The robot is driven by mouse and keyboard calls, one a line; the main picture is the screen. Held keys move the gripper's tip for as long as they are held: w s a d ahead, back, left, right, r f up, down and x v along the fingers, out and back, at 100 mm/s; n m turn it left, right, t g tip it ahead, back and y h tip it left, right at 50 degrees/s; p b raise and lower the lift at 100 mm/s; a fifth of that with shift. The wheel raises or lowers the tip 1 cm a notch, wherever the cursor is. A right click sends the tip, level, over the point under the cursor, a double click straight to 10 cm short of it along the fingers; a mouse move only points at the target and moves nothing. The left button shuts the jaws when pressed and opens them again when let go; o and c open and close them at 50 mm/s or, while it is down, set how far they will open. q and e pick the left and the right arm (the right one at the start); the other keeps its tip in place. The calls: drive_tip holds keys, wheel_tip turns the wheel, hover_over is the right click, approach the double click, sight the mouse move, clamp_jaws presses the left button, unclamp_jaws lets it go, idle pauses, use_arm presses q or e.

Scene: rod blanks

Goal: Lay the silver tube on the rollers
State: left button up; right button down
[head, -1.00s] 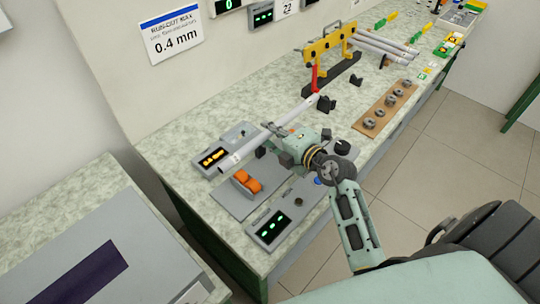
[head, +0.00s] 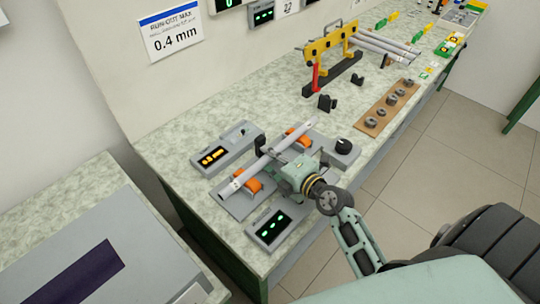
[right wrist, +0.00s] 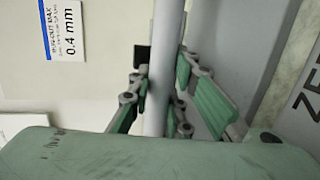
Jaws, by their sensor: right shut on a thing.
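The silver tube (head: 238,182) runs diagonally over the tester, its two ends above the two orange roller sets, the near rollers (head: 248,188) and the far rollers (head: 297,138). It looks to lie along them; I cannot tell whether it touches both. My right gripper (head: 272,157) is shut on the tube near its middle. In the right wrist view the tube (right wrist: 163,60) passes between the fingers (right wrist: 158,95). My left gripper is not in view.
A grey display box (head: 225,153) stands left of the tube, and another display (head: 268,228) is in front. A black knob (head: 343,146) is at the right.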

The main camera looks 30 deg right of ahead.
drive_tip(key=c, duration=1.6)
unclamp_jaws()
drive_tip(key=shift+r, duration=0.1)
drive_tip(key=v, duration=1.2)
drive_tip(key=shift+b, duration=0.4)
